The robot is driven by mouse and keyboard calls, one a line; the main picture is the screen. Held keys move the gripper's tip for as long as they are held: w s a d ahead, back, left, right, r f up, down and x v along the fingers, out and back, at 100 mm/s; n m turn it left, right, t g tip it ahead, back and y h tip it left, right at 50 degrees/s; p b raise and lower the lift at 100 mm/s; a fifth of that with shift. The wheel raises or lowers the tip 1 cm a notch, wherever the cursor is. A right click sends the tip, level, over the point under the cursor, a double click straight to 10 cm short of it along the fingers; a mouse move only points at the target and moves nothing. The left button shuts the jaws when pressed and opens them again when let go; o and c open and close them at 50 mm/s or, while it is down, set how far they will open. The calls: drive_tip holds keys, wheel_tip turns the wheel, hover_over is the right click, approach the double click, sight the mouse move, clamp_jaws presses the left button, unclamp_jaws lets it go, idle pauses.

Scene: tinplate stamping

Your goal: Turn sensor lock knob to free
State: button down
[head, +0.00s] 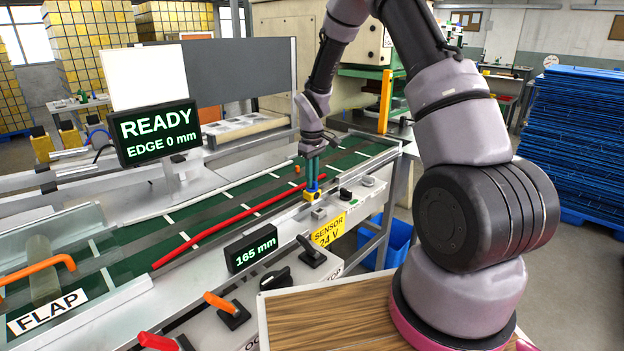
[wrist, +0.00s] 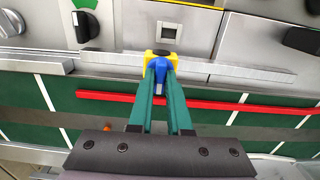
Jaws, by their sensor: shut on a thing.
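My gripper (head: 313,180) reaches down from above to a small yellow block (head: 313,195) on the machine's rail, beside the green belt. Its green fingers (wrist: 160,90) are shut on a blue knob (wrist: 160,72) at the yellow block (wrist: 148,58). The blue knob also shows between the fingertips in the head view (head: 312,187). The fingers cover part of the knob, and I cannot read its marked positions. A yellow label reading SENSOR 24 V (head: 328,231) is on the panel just in front of the block.
A red strip (head: 225,222) runs along the green belt (head: 190,218). A display reads 165 mm (head: 251,248); the screen (head: 155,133) reads READY, EDGE 0 mm. Orange-handled (head: 222,303) and black switches stand on the front panel.

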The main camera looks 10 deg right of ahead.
drive_tip(key=c, duration=0.9)
unclamp_jaws()
drive_tip(key=shift+o, duration=0.2)
drive_tip(key=shift+r, duration=0.1)
wheel_tip(320, 180, up, 11)
drive_tip(key=shift+f, duration=0.2)
drive_tip(key=shift+r, duration=0.1)
